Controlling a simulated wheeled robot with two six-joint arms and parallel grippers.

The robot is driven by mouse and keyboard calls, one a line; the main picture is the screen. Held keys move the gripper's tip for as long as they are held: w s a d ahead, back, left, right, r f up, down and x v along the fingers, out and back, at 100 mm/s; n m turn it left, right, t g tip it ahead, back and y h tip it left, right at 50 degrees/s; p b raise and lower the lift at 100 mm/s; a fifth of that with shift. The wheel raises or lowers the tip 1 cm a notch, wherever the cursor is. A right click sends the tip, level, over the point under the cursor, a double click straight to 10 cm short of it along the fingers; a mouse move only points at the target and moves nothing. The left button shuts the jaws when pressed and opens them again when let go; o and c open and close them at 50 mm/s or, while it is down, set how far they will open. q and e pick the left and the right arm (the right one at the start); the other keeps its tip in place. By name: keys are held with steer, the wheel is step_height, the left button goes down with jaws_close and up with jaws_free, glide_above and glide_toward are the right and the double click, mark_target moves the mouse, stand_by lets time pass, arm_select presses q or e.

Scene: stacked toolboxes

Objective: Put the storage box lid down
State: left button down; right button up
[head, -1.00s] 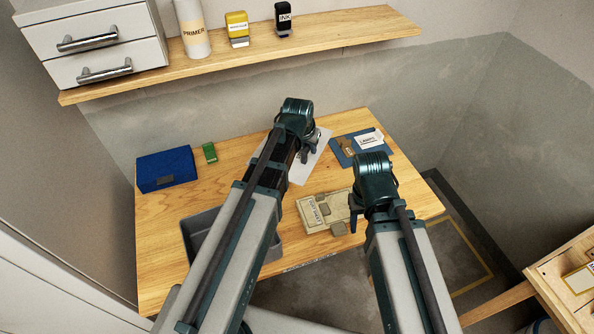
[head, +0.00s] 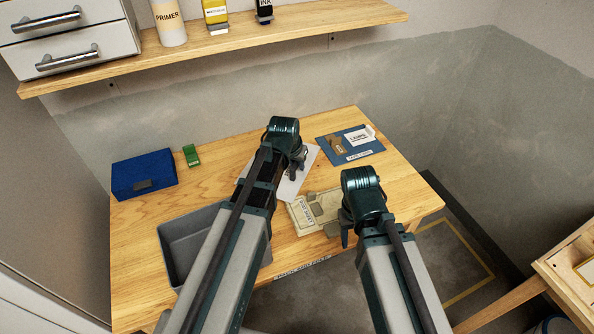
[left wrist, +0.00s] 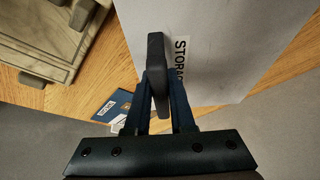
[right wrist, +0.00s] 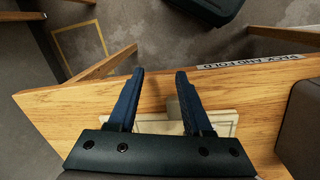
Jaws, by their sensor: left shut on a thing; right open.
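The storage box lid (head: 309,161) is a pale flat panel over the back middle of the table. In the left wrist view the lid (left wrist: 215,45) carries a partly hidden "STORAGE" label and a dark upright handle (left wrist: 156,60). My left gripper (head: 297,170) is shut on that handle. I cannot tell whether the lid touches the table. A grey open box (head: 166,250) stands at the front left, partly hidden by my left arm. My right gripper (head: 346,232) is open and empty at the front edge, beside a beige case (head: 304,216); its fingers also show in the right wrist view (right wrist: 158,78).
A blue box (head: 143,176) and a small green item (head: 191,156) are at the back left. A blue mat (head: 364,149) with small items lies at the back right. A shelf (head: 300,38) hangs above.

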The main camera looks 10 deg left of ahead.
arm_select(q)
steer(key=shift+f, duration=0.25)
arm_select(e)
steer(key=shift+f, duration=0.3)
arm_select(q)
steer(key=shift+f, duration=0.2)
steer(key=c, duration=0.8)
jaws_free()
arm_select(e)
steer(key=shift+f, duration=0.15)
arm_select(q)
steer(key=shift+o, duration=0.2)
steer(key=shift+r, duration=0.1)
